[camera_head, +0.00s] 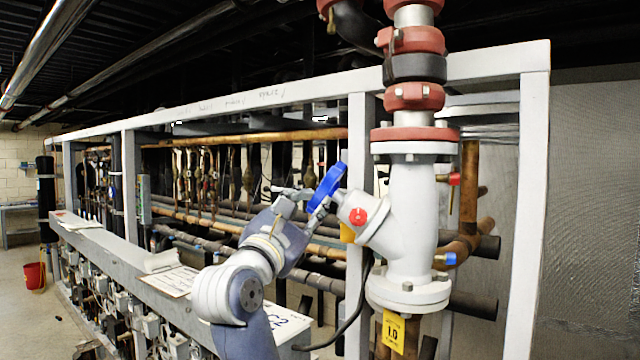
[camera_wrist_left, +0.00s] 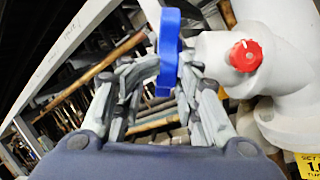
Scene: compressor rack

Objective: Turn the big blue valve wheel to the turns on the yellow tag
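The big blue valve wheel (camera_head: 327,187) is seen nearly edge-on at the left end of the white valve body (camera_head: 412,215). My left gripper (camera_head: 303,198) reaches it from the lower left. In the left wrist view, the wheel's rim (camera_wrist_left: 168,50) stands between my left gripper's fingertips (camera_wrist_left: 171,72), which close in against both sides of it. The yellow tag (camera_head: 393,331) hangs below the valve and reads 1.0; it is partly cut off in the left wrist view (camera_wrist_left: 308,165). My right gripper is not in view.
A red round knob (camera_head: 358,216) sits on the valve neck close to the wheel. A white frame post (camera_head: 358,130) stands just behind the wheel. A dark cable (camera_head: 362,290) hangs below. A grey ledge with papers (camera_head: 172,280) runs left of my arm.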

